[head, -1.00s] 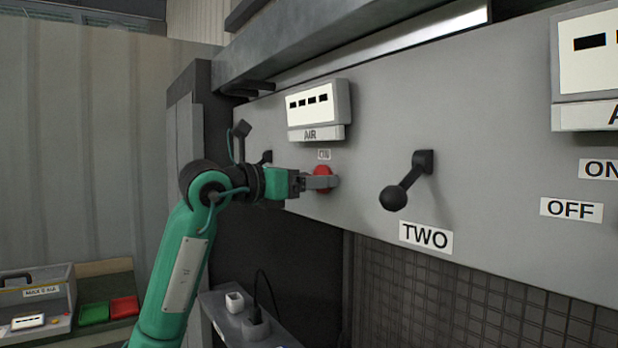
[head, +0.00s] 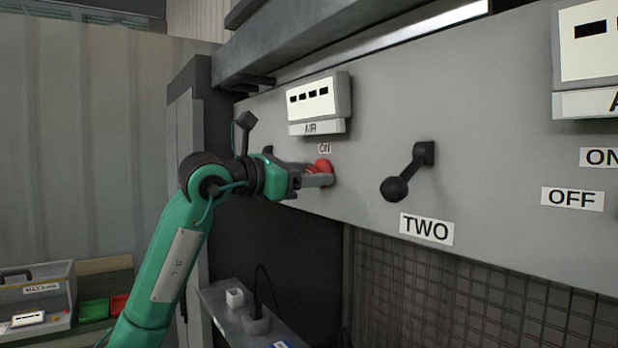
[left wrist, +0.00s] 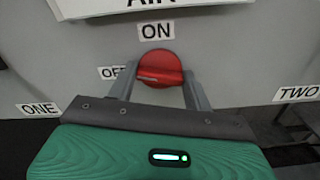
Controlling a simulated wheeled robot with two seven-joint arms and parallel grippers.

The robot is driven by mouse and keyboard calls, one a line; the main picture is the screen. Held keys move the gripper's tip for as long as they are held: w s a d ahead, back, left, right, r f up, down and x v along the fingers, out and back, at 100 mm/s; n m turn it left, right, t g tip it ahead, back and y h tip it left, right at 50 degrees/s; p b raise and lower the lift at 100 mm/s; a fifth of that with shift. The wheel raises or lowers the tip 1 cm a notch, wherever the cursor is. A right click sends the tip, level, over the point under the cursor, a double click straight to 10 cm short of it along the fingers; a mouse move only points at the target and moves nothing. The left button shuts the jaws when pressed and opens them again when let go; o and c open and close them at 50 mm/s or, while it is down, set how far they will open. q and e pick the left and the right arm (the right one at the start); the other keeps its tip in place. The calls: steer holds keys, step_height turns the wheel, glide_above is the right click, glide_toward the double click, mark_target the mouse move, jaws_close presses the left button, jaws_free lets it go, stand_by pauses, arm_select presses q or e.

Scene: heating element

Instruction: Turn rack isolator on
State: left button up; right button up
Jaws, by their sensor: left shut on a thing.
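The isolator is a round red rotary knob (head: 324,167) on the grey panel, below the AIR meter and the ON label (head: 324,148). My left gripper (head: 318,180) is at the knob, its fingers on either side of it. In the left wrist view the red knob (left wrist: 160,68) sits between the two grey fingers, with its raised grip lying roughly level. There the ON label (left wrist: 156,31) is above it and the OFF label (left wrist: 112,72) is to its left, partly covered by a finger. My right gripper is not in view.
The AIR meter (head: 318,100) juts out above the knob. A black lever (head: 408,172) with a ball end stands out to the right, above the TWO label (head: 426,229). A grey ledge with sockets (head: 235,315) lies below.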

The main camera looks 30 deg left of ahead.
arm_select(q)
steer(key=shift+f+m+b, duration=0.1)
steer(key=shift+m+b, duration=0.55)
steer(key=shift+m, duration=6.75)
steer(key=o, duration=1)
